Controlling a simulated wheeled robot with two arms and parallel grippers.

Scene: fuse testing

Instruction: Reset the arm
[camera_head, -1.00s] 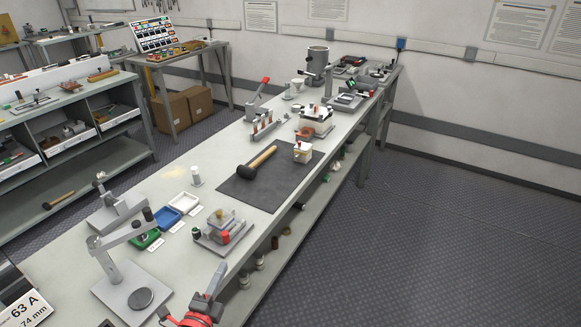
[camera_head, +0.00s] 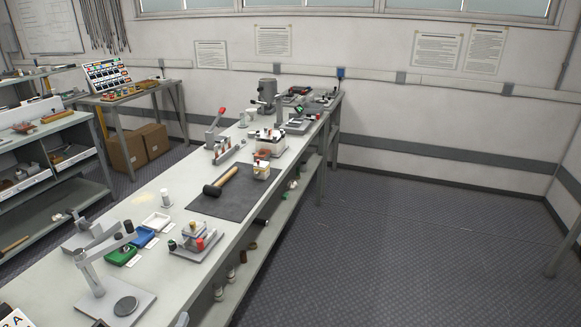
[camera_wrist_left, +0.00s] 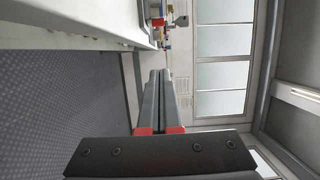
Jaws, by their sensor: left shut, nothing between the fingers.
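My left gripper (camera_wrist_left: 160,74) shows in the left wrist view, its two long dark fingers with red bases lying together, shut and empty. It points away along the workbench's side, with the bench edge at upper left in that sideways view. In the head view only a small grey tip (camera_head: 183,320) shows at the bottom edge, apparently part of my left gripper, beside the bench's near right edge. My right gripper is in neither view.
The long workbench (camera_head: 150,187) holds a dark mat (camera_head: 230,203) with a mallet (camera_head: 221,181), blue (camera_head: 142,238) and green (camera_head: 121,255) trays, and a lever stand (camera_head: 92,280) near the front. The floor (camera_head: 400,260) right of the bench is clear.

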